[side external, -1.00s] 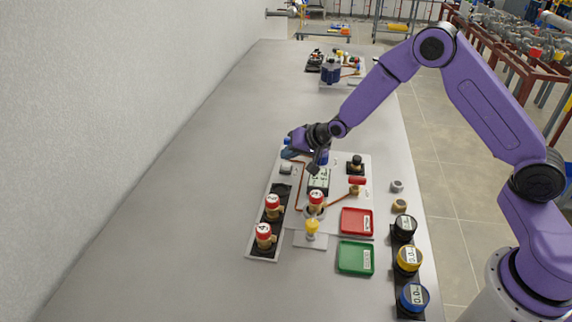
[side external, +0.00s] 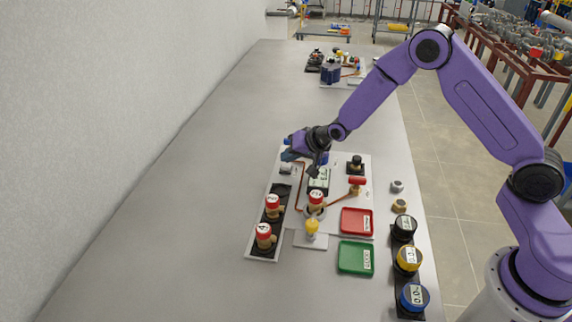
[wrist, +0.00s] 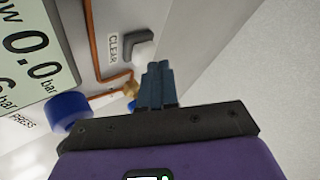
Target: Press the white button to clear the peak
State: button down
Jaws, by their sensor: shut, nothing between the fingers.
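The white button (wrist: 140,46) sits beside the CLEAR label (wrist: 113,48) in the wrist view, its side in grey shadow. In the side view it is a small pale block (side external: 286,169) at the panel's upper left. My gripper (wrist: 158,70) is shut and empty, its blue fingertips just below the button in the wrist picture. In the side view my gripper (side external: 287,156) hangs just above and behind the button. I cannot tell whether the fingertips touch it. The display (wrist: 35,50) reads 0.0 bar on one line and is partly cut off.
A blue knob (wrist: 70,112) and a copper pipe (wrist: 92,45) lie close to my fingers. Red-capped valves (side external: 272,205), a red tray (side external: 357,221) and a green tray (side external: 355,257) stand nearer the camera. The table at left is clear.

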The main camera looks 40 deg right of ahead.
aim_at(290, 165)
jog(key=shift+f, duration=0.45)
dwell(0.9)
jog(key=shift+r, duration=0.9)
jog(key=shift+r, duration=2.5)
